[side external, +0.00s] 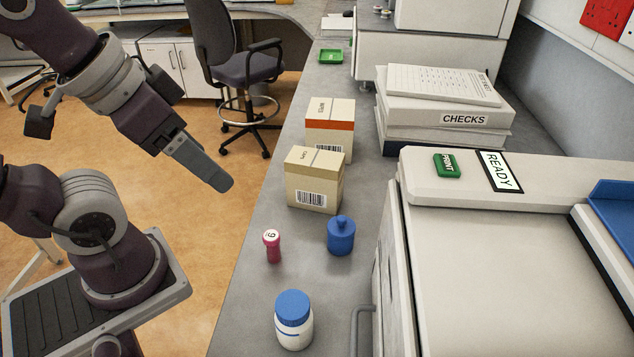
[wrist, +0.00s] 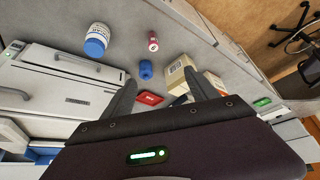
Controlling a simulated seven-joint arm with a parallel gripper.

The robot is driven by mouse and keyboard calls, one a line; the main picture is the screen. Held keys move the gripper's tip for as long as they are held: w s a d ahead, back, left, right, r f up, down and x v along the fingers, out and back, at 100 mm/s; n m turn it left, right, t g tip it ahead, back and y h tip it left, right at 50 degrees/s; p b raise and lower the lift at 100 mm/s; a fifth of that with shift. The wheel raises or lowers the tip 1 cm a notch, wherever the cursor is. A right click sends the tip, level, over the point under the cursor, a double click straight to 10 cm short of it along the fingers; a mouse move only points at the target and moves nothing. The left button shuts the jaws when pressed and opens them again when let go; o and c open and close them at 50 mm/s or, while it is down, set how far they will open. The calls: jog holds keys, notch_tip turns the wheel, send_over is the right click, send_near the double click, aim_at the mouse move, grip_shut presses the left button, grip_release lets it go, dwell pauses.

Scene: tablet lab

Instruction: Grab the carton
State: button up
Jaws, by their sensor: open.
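Two cartons stand upright on the grey counter in the side external view. The nearer is a plain cream carton (side external: 313,190) with a barcode; behind it is a white carton with an orange band (side external: 328,125). In the wrist view the plain carton (wrist: 175,74) shows just left of the right finger, which partly covers the cartons. My gripper (side external: 222,184) is in the air left of the cartons, apart from both, fingers pointing down to the right. In the wrist view my gripper (wrist: 160,76) is open, with nothing held between its fingers.
A pink vial (side external: 272,247), a blue bottle (side external: 341,237) and a white jar with blue lid (side external: 293,325) stand on the counter's near part. A large white machine (side external: 500,280) and stacked boxes marked CHECKS (side external: 445,118) border the right. A green tray (side external: 331,56) lies farther back.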

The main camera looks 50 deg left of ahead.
jog(key=shift+o, duration=0.9)
